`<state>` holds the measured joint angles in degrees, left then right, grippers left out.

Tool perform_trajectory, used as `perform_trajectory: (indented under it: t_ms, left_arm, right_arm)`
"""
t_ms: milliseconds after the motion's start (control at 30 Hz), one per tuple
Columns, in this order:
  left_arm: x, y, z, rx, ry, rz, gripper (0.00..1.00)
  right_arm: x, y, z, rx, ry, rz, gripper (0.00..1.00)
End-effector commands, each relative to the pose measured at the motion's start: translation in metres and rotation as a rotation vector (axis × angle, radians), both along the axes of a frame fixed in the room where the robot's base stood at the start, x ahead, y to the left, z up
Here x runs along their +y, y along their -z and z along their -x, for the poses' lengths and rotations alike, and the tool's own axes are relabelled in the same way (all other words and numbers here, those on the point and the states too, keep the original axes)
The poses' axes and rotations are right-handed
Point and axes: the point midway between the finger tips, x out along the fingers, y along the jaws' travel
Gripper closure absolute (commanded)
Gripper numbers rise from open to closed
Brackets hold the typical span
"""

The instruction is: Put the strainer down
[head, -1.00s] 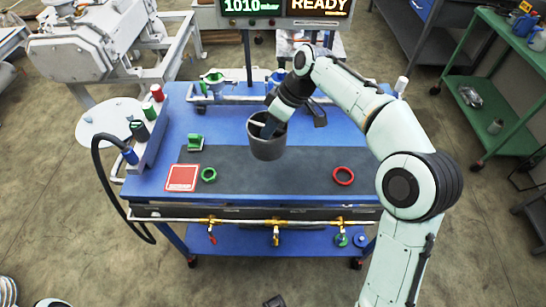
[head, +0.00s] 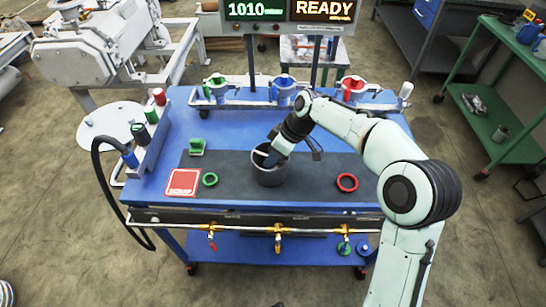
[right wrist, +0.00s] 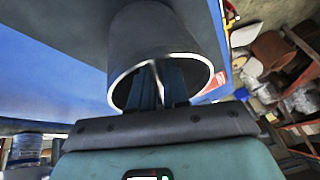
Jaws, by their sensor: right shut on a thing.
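The strainer (head: 270,177) is a dark grey open-topped cup. In the head view it is upright over the middle of the dark mat (head: 315,190); I cannot tell whether its base touches the mat. My right gripper (head: 274,158) comes down from the upper right and is shut on the strainer's wall at the rim. In the right wrist view the two fingers (right wrist: 160,85) reach into the mouth of the strainer (right wrist: 155,30). The inside of the strainer is mostly hidden. My left gripper is not in view.
On the mat lie a green ring (head: 210,179) to the left and a red ring (head: 347,183) to the right. Several coloured valves stand along the back rail.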

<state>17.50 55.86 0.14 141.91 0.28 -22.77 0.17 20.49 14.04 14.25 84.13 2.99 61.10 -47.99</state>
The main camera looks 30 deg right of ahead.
Motion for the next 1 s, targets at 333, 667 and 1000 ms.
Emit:
perform_trajectory:
  t_ms: [333,667,1000]
  left_arm:
    - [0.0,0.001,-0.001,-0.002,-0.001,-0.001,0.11]
    - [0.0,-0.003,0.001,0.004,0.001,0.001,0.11]
    - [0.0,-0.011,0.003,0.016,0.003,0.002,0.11]
  right_arm:
    - [0.0,0.002,0.0,0.0,0.0,0.0,0.59]
    - [-0.008,-0.021,0.004,-0.004,0.002,0.002,0.59]
    - [-0.035,-0.086,0.018,-0.004,0.002,0.002,0.59]
